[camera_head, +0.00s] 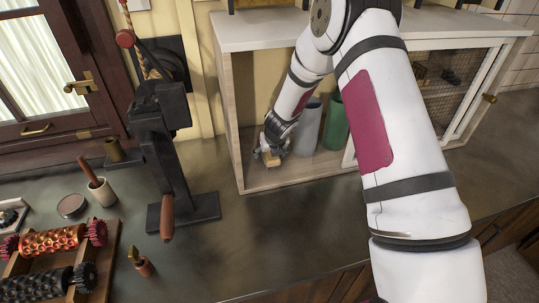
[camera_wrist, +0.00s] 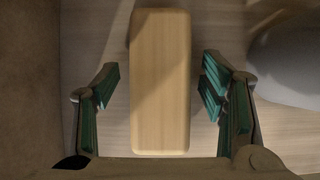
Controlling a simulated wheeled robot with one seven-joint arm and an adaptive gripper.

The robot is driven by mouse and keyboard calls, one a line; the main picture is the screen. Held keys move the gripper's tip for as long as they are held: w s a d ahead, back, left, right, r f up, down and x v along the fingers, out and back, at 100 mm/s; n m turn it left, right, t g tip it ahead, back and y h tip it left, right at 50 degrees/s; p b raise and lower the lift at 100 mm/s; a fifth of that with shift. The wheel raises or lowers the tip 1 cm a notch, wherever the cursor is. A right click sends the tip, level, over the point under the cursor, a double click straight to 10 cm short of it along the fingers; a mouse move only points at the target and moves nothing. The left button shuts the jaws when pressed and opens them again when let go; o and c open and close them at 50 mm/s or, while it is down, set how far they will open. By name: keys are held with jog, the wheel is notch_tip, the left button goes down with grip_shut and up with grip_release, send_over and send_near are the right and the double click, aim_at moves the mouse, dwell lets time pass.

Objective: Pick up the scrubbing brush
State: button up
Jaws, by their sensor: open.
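The scrubbing brush shows as a pale wooden block (camera_wrist: 160,85) lying lengthwise in the wrist view; its bristles are not visible. My gripper (camera_wrist: 160,88) is open, with one green-padded finger on each side of the block and a gap on both sides. In the head view my gripper (camera_head: 271,150) is inside the open-fronted wooden cabinet (camera_head: 238,150), low near its floor at the left. The block (camera_head: 271,158) shows there as a small pale patch, partly hidden by my gripper.
A grey cylinder (camera_head: 308,128) and a green cylinder (camera_head: 335,122) stand in the cabinet right of my gripper. The cabinet's left wall is close on the other side. A mesh door (camera_head: 440,85) is at the right. A black press (camera_head: 165,130) stands left of the cabinet.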

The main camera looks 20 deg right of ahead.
jog(key=shift+c, duration=0.2)
jog(key=c, duration=1.4)
jog(key=shift+w+r+b, duration=0.1)
jog(key=shift+r+b, duration=0.5)
jog(key=shift+r, duration=1.45)
jog(key=shift+s, duration=0.65)
jog(key=s+a, duration=0.1)
jog(key=s, duration=0.4)
jog(key=s+r+b, duration=0.1)
jog(key=s, duration=0.3)
jog(key=s+a, duration=0.1)
jog(key=s, duration=0.4)
jog(key=shift+s+a+r, duration=0.2)
jog(key=shift+s+a, duration=0.1)
jog(key=shift+a, duration=0.05)
